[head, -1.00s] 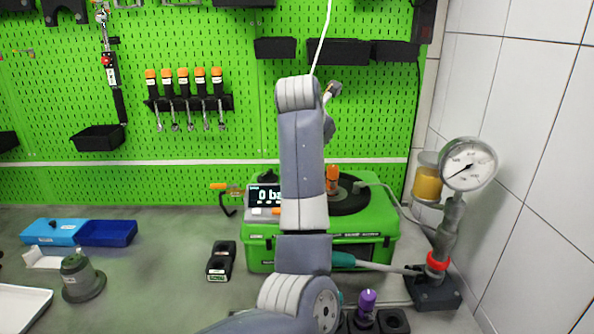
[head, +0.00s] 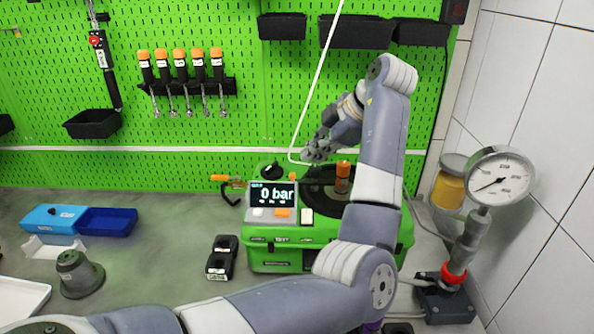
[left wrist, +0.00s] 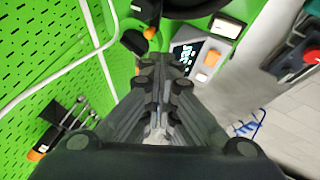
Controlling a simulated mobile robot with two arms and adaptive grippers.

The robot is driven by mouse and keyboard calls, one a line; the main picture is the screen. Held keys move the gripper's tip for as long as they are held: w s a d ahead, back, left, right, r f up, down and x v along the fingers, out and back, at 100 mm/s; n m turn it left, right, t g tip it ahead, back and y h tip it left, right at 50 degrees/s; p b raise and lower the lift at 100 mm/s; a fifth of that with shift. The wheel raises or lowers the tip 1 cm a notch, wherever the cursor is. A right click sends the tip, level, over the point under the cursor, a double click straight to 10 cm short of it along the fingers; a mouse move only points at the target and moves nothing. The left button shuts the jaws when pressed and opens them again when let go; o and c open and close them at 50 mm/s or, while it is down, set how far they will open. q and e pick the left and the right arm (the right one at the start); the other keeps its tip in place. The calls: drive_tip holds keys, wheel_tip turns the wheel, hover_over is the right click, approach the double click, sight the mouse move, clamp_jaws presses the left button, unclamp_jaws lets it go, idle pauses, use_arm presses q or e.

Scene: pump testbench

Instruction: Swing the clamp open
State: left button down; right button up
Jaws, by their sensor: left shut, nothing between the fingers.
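The green test case (head: 275,258) stands on the bench against the pegboard, with its display (head: 273,194) reading 0 bar. An orange-capped upright part (head: 342,175) stands by the round black disc (head: 318,195) on the case. A small orange tip (head: 293,177) shows behind the display, near a black knob (head: 271,171). I cannot tell which part is the clamp. My left gripper (head: 308,154) is shut and empty above the back of the case. In the left wrist view its closed fingers (left wrist: 160,65) point toward the knob and display. My right gripper is out of view.
A pressure gauge (head: 500,177) on a hand pump stands at the right by the tiled wall. A black block (head: 222,258), blue tray (head: 106,222) and grey cone (head: 77,272) lie left. My left arm covers the front right.

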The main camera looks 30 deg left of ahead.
sight(294, 173)
use_arm(q)
drive_tip(key=p+x, duration=0.3)
drive_tip(key=x, duration=0.6)
drive_tip(key=shift+w+a+f+p, duration=0.2)
drive_tip(key=shift+a+f+p, duration=0.05)
drive_tip(key=shift+f+p, duration=0.05)
drive_tip(key=shift+a+f, duration=0.15)
drive_tip(key=shift+f, duration=0.1)
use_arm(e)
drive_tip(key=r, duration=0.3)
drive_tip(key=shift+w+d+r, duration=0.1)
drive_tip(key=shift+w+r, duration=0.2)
use_arm(q)
drive_tip(key=shift+w, duration=0.1)
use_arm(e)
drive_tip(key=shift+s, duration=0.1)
